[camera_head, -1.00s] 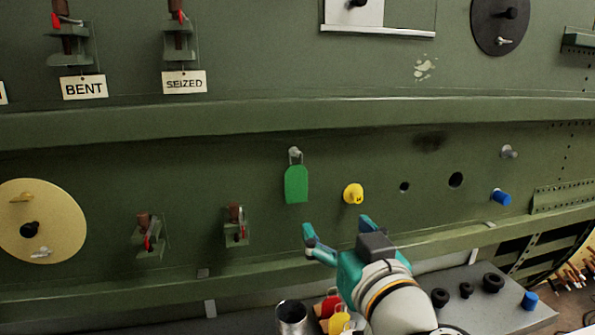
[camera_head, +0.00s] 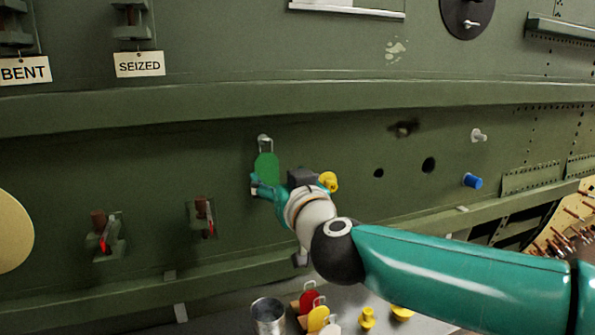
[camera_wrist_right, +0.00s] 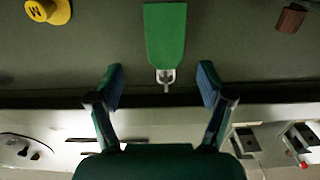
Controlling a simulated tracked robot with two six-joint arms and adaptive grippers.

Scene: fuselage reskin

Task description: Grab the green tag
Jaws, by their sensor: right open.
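The green tag (camera_head: 267,166) hangs from a grey peg by its wire loop on the green fuselage wall. In the right wrist view the green tag (camera_wrist_right: 165,36) shows beyond the fingertips, between the two fingers' lines, with its loop toward the gripper. My right gripper (camera_head: 262,186) is at the tag's lower end in the head view and hides part of it. In the right wrist view my right gripper (camera_wrist_right: 162,86) is open, with nothing between its fingers. Whether a finger touches the tag cannot be told. My left gripper is not in view.
A yellow plug (camera_head: 329,181) sits close right of my right gripper, and a blue plug (camera_head: 472,181) is farther right. Brown-and-red clamps (camera_head: 204,216) are on the wall to the left. A metal cup (camera_head: 268,316) and coloured tags (camera_head: 309,300) are below.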

